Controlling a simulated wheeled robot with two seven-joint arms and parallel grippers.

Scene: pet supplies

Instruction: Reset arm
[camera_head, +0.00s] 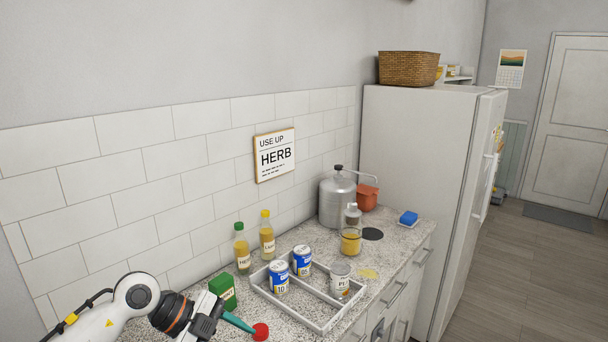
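My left arm comes in at the lower left, and its dark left gripper (208,314) is over the counter's near left part. A teal piece (238,322) sticks out from it toward a round red item (260,331). I cannot tell whether the teal piece is part of the gripper or a separate thing. The gap between the fingers does not show clearly. The gripper is in front of a green box (223,290) and left of a grey divided tray (317,328). My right gripper is out of view.
The tray holds two blue-and-white cans (279,277) (302,261) and a pale can (340,279). Two bottles (242,249) (267,236) stand behind it. A metal canister (337,200), a glass jar (350,240) and a blue sponge (408,217) are farther right. A fridge (415,150) bounds the counter.

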